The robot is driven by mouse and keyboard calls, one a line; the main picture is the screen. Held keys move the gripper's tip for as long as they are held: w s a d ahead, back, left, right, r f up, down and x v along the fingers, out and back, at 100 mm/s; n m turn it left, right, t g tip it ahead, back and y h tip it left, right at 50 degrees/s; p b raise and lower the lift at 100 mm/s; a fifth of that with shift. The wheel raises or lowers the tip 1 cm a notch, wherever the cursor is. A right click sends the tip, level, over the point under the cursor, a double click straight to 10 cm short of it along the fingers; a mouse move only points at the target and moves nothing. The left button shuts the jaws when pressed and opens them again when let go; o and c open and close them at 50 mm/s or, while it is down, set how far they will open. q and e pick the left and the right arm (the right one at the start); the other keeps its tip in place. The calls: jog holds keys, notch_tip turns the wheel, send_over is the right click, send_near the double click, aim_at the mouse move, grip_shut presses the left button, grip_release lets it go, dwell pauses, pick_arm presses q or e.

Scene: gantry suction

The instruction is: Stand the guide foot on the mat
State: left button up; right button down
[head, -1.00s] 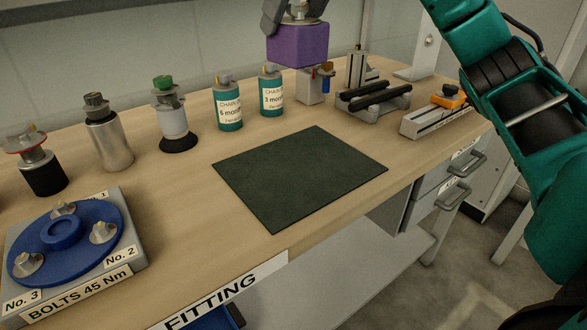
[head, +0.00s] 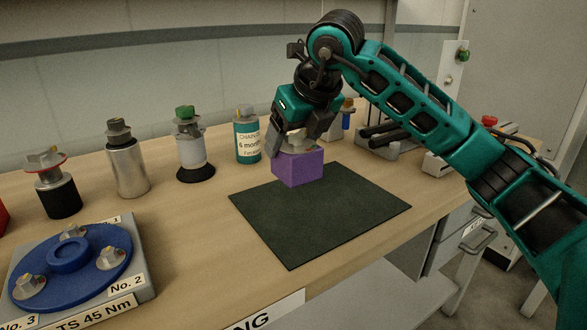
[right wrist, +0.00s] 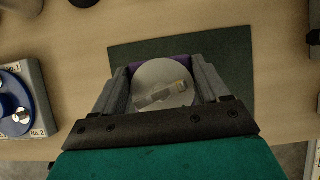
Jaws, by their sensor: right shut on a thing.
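The guide foot, a purple block (head: 298,168) with a round metal top (right wrist: 163,84), is in my right gripper (head: 300,138). The fingers are shut on the metal top from both sides, as the right wrist view shows. The block looks upright. It appears over the back edge of the dark green mat (head: 330,215); I cannot tell whether its base touches the mat or hangs just above it. The rest of the mat is bare. In the right wrist view a purple sliver shows behind the metal top, with the mat (right wrist: 228,55) around it. My left gripper is not in view.
A teal canister (head: 247,142) stands close behind and left of the block. Several capped cylinders, among them a white one with a green top (head: 192,150), line the back left. A blue bolt disc (head: 70,265) lies front left. Grey fixtures (head: 385,140) stand behind my right arm.

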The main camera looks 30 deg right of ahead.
notch_tip(320, 180, down, 4)
jog(key=shift+f+b, duration=0.2)
jog(key=shift+b, duration=0.35)
jog(key=shift+f, duration=0.1)
jog(key=shift+f, duration=0.15)
grip_release()
